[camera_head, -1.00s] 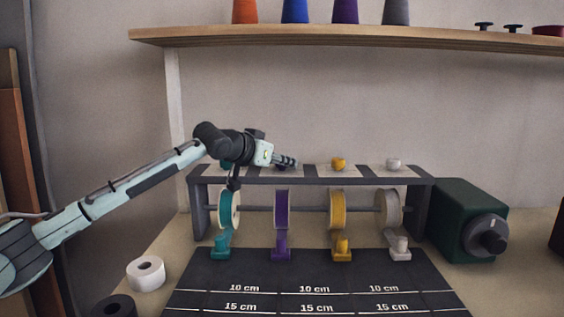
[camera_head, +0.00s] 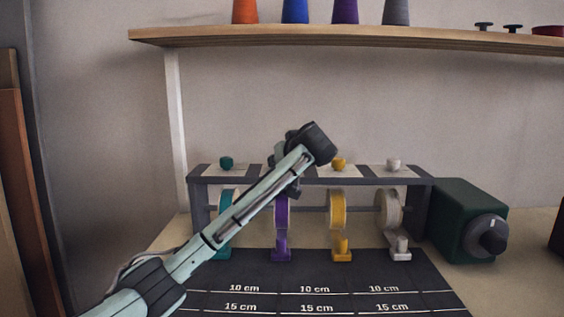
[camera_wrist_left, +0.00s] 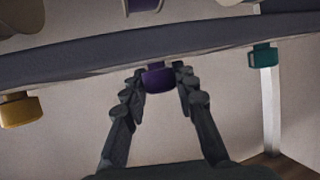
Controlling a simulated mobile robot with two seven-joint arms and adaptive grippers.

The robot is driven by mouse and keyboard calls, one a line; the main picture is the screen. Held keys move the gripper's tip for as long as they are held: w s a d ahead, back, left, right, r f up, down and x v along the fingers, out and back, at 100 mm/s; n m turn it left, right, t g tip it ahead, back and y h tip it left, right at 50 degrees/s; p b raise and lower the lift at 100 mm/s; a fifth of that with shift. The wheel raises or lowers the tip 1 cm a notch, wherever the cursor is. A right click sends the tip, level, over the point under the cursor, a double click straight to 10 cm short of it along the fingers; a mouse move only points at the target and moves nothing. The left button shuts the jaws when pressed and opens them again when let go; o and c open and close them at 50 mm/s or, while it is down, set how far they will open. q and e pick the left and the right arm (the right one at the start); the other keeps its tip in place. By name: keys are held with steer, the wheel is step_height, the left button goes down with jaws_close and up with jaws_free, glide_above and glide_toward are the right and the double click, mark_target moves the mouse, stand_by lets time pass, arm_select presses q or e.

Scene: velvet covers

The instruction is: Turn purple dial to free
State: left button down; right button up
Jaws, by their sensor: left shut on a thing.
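The purple dial (camera_wrist_left: 158,77) shows in the left wrist view, at the edge of the rack's top bar, between the two fingers of my left gripper (camera_wrist_left: 160,84). The gripper is shut on the dial. In the head view my own arm hides the dial and the fingers. The purple ribbon roll (camera_head: 282,213) hangs on the rack below, partly behind my arm. Any mark on the dial or its label is out of sight. My right gripper is in neither view.
On the rack's top (camera_head: 365,181) stand the teal dial (camera_head: 226,162), yellow dial (camera_head: 338,163) and white dial (camera_head: 393,164). A green box with a dark knob (camera_head: 487,238) stands to the right. A dark measuring mat (camera_head: 380,270) lies in front. A shelf (camera_head: 350,37) runs above.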

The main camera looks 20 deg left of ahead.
arm_select(q)
steer(key=n+g+y, duration=0.3)
steer(key=n, duration=0.1)
steer(key=shift+d+g+y, duration=0.15)
steer(key=shift+g+y, duration=0.25)
steer(key=shift+n+g+y, duration=0.7)
steer(key=shift+n+g, duration=0.6)
steer(key=shift+n, duration=0.2)
steer(key=c, duration=1.2)
jaws_free()
steer(key=shift+o, duration=0.2)
steer(key=v, duration=1.1)
steer(key=shift+d, duration=0.4)
steer(key=shift+r, duration=0.1)
